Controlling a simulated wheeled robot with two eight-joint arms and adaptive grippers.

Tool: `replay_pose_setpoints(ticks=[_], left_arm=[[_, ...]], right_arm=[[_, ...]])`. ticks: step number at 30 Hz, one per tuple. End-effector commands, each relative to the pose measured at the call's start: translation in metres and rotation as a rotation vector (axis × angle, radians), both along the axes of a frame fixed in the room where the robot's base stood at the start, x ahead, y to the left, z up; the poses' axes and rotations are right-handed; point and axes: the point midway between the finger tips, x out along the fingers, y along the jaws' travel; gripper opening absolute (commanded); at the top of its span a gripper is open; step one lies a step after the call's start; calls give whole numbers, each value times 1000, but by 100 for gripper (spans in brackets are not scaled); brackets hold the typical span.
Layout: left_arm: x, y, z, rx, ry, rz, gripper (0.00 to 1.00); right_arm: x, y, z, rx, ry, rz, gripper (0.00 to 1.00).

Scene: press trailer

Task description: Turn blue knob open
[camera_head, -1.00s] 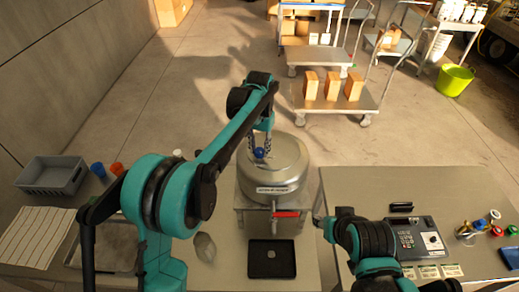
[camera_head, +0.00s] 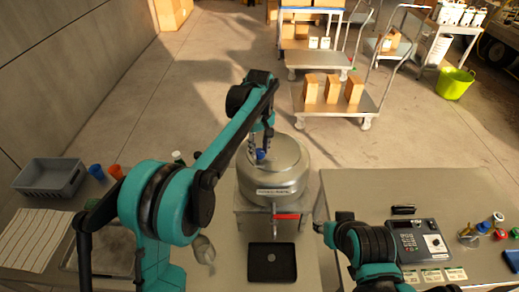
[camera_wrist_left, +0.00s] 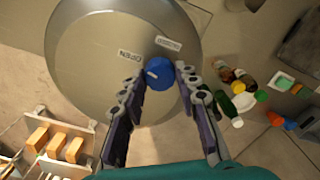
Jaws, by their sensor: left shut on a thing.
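The blue knob (camera_head: 260,154) sits on top of the round metal vessel (camera_head: 274,183), near its far left side. It shows large in the left wrist view (camera_wrist_left: 159,73), next to a small label reading OPEN (camera_wrist_left: 130,55) and a second white label (camera_wrist_left: 168,43). My left gripper (camera_head: 261,149) reaches down over the vessel and is shut on the blue knob, one finger at each side. The same fingers show in the left wrist view (camera_wrist_left: 160,76). My right gripper (camera_head: 321,226) is at the right table's near left corner, small and partly hidden; its jaws cannot be made out.
The vessel stands on a metal stand with a red-handled valve (camera_head: 286,216) in front. A black tray (camera_head: 272,262) lies nearer. A control box (camera_head: 419,241) is on the right table (camera_head: 445,190). A grey crate (camera_head: 50,177) is at left. Carts (camera_head: 335,98) stand behind.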

Motion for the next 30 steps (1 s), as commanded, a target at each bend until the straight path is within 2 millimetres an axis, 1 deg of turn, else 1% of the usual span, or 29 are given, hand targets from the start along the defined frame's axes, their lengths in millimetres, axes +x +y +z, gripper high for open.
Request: replay_pose_setpoints(ticks=[6,12,19,30], left_arm=[[0,0,0,0,0,132,2],[0,0,0,0,0,206,2],[0,0,0,0,0,238,2],[0,0,0,0,0,240,2]], right_arm=[[0,0,-2,0,0,0,40],[0,0,-3,0,0,0,40],[0,0,-3,0,0,0,40],[0,0,-3,0,0,0,40]])
